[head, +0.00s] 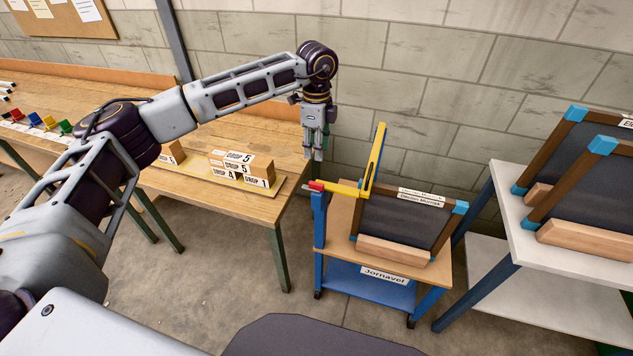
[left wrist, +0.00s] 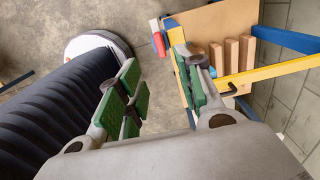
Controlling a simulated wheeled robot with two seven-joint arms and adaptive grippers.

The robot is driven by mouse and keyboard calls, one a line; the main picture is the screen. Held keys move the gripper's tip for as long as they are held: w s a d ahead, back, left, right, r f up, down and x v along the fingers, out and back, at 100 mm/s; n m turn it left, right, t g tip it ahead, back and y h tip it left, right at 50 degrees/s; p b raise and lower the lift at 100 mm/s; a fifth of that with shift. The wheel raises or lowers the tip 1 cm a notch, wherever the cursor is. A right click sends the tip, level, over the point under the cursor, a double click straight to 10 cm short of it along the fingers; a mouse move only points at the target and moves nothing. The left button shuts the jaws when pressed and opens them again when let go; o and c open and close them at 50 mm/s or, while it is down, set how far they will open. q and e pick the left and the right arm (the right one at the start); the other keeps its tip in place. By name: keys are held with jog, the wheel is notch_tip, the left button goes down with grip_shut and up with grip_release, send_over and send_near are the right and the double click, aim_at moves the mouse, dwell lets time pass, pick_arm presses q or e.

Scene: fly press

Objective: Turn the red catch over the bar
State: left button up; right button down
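A second yellow arm (head: 376,155) rises steeply from the bar's right end. My left gripper (head: 316,155) points down above the catch, apart from it. In the left wrist view the gripper (left wrist: 154,62) is open and empty, its green pads spread. There the red catch (left wrist: 158,44) lies beyond the fingertips, closer to the right-hand finger, which hides part of the yellow bar. My right gripper is out of view.
A framed dark board (head: 405,222) stands on the cart, right of the yellow arm. A wooden bench (head: 240,205) with labelled blocks (head: 243,168) is at the left. A white table (head: 575,262) with more boards is at the right. A block wall stands behind.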

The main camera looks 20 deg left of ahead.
aim_at(317, 183)
pick_arm(q)
notch_tip(317, 183, down, 11)
jog(key=shift+f+p, duration=0.2)
jog(key=shift+p, duration=0.85)
jog(key=shift+f, duration=1.15)
jog(key=shift+c, duration=0.4)
grip_shut()
